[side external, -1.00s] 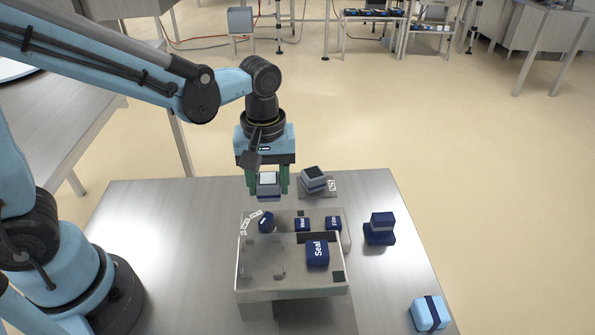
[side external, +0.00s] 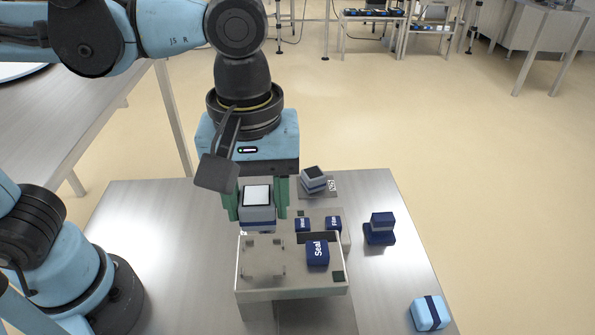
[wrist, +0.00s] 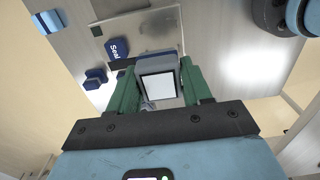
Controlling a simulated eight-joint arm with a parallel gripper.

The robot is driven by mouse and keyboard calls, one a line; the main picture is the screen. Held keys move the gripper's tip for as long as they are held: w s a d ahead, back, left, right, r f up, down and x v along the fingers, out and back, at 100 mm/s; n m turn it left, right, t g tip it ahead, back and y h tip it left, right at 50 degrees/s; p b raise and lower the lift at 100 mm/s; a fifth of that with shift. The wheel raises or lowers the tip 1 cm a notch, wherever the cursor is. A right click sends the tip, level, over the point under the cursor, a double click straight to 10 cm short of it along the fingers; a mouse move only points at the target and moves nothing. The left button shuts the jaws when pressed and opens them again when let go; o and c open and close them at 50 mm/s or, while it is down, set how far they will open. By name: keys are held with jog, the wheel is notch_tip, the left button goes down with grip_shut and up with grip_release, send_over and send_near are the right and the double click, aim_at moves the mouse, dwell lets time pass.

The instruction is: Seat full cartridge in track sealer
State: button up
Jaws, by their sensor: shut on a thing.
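My gripper (side external: 257,205) has green fingers shut on a grey cartridge with a white top and a blue band (side external: 257,212). The cartridge also shows between the fingers in the wrist view (wrist: 158,86). It is held above the back left part of the track sealer (side external: 290,292), a pale box with a blue Seal block (side external: 317,253) on its right. Small pegs stand on the sealer's left surface, in front of the cartridge. I cannot tell how high the cartridge hangs. A similar cartridge with a dark top (side external: 314,178) rests on a labelled plate behind.
Small blue labelled blocks (side external: 302,224) (side external: 334,223) sit at the sealer's back. A dark blue block on a base (side external: 381,227) stands to the right. A light blue block with a dark band (side external: 430,313) lies at the front right. The metal table (side external: 150,220) is clear on the left.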

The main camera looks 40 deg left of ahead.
aim_at(264, 260)
jog(key=shift+s+d+r, duration=0.1)
jog(key=shift+s, duration=0.1)
jog(key=shift+f, duration=4.15)
jog(key=shift+f, duration=0.2)
jog(key=o, duration=1.2)
jog(key=shift+r, duration=4.05)
